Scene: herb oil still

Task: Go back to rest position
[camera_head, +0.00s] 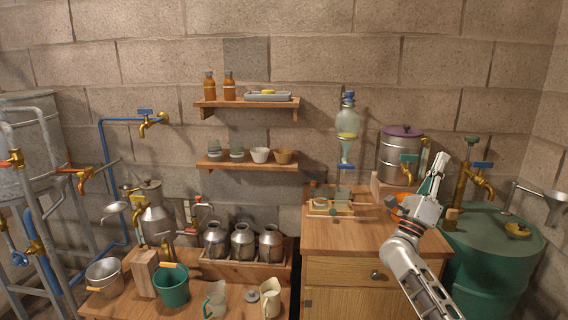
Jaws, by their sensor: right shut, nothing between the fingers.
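My right gripper (438,166) is raised above the right side of the wooden cabinet (335,238), in front of the metal pot (399,157) and the green drum (492,250). Its fingers point up, are shut and hold nothing. My right arm comes in from the bottom right. My left gripper is not in view.
A wooden tray (352,212) with small items is on the cabinet, left of my right gripper. Brass taps (472,182) are close on its right. A low bench (125,306) at left holds buckets, jugs and milk cans. Two wall shelves (247,164) are behind.

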